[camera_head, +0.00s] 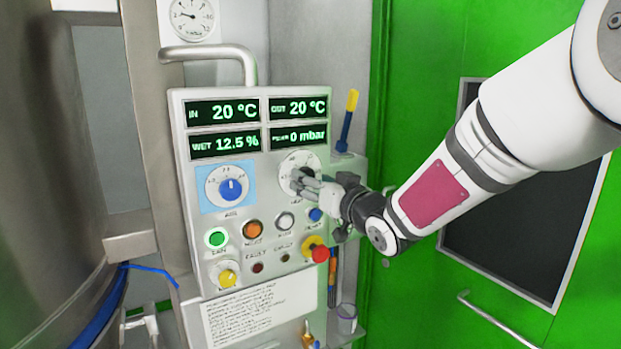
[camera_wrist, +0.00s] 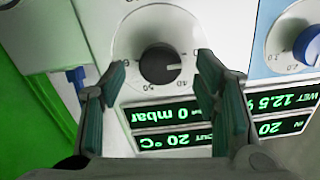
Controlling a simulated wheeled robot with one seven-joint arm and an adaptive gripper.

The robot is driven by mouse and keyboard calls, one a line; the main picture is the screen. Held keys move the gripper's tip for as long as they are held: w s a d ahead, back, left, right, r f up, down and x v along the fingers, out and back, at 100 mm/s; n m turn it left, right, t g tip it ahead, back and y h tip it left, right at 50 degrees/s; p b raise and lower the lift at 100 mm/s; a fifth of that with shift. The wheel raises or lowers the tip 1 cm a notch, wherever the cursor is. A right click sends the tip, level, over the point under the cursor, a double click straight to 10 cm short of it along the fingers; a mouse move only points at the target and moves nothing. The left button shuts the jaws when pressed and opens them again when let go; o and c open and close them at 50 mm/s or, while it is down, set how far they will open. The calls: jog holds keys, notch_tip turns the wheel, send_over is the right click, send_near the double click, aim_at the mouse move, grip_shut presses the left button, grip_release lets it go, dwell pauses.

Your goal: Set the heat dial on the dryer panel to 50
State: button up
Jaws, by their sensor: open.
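The heat dial (camera_head: 291,162) is a white round scale at the right of the dryer panel (camera_head: 182,135), under the OUT and mbar displays. My gripper (camera_head: 306,183) is in front of it and hides its lower part in the head view. In the wrist view the black knob (camera_wrist: 159,66) of the dial sits between the open fingers of my gripper (camera_wrist: 161,70), one on each side. The picture there is upside down. The knob's white mark points to the right in that view.
A blue-knobbed dial (camera_head: 232,188) is to the left. Several coloured buttons, a red emergency knob (camera_head: 320,254) and a yellow selector (camera_head: 228,278) are below. A bent metal handle (camera_head: 212,52) rises above the panel. A yellow-and-blue tool (camera_head: 348,120) stands at the right.

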jog(key=shift+x, duration=1.15)
jog(key=c, duration=1.1)
jog(key=shift+c, duration=0.2)
jog(key=shift+m, duration=0.3)
jog(key=m+p, duration=0.7)
jog(key=m, duration=1.6)
jog(key=shift+p, duration=0.3)
